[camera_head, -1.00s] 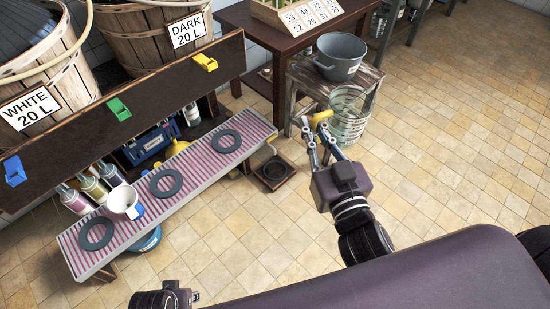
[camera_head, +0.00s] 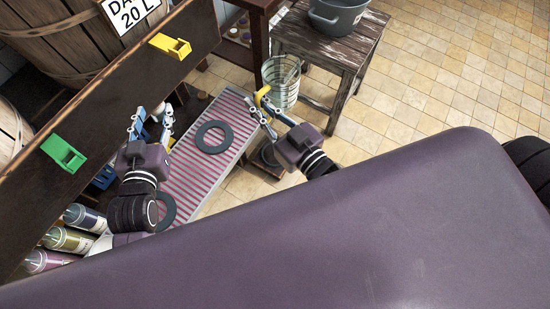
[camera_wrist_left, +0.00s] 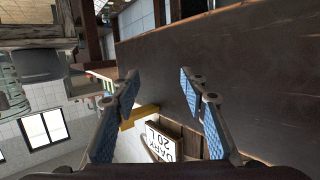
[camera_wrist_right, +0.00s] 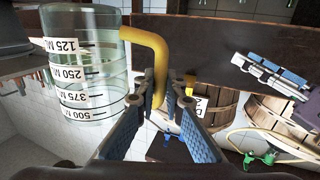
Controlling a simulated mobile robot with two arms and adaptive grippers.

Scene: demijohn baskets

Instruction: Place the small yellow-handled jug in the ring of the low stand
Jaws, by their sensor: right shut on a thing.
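The clear jug (camera_head: 281,82) with a yellow handle (camera_wrist_right: 156,58) is held off the floor in front of the worn wooden stool. My right gripper (camera_head: 262,106) is shut on the handle. The glass body with its volume labels fills the left of the right wrist view (camera_wrist_right: 85,62). A small dark square stand (camera_head: 262,160) is low beside the striped bench, partly hidden by my right gripper; its ring is not clear. The striped bench (camera_head: 190,180) carries flat dark rings, one fully visible (camera_head: 199,145). My left gripper (camera_head: 150,117) is open and empty above the bench's left side.
A dark board (camera_head: 115,85) with a yellow clip (camera_head: 170,45) and a green clip (camera_head: 63,152) runs along the left, close to my left gripper. The stool (camera_head: 325,45) bears a grey bucket (camera_head: 338,18). Tiled floor at right is free.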

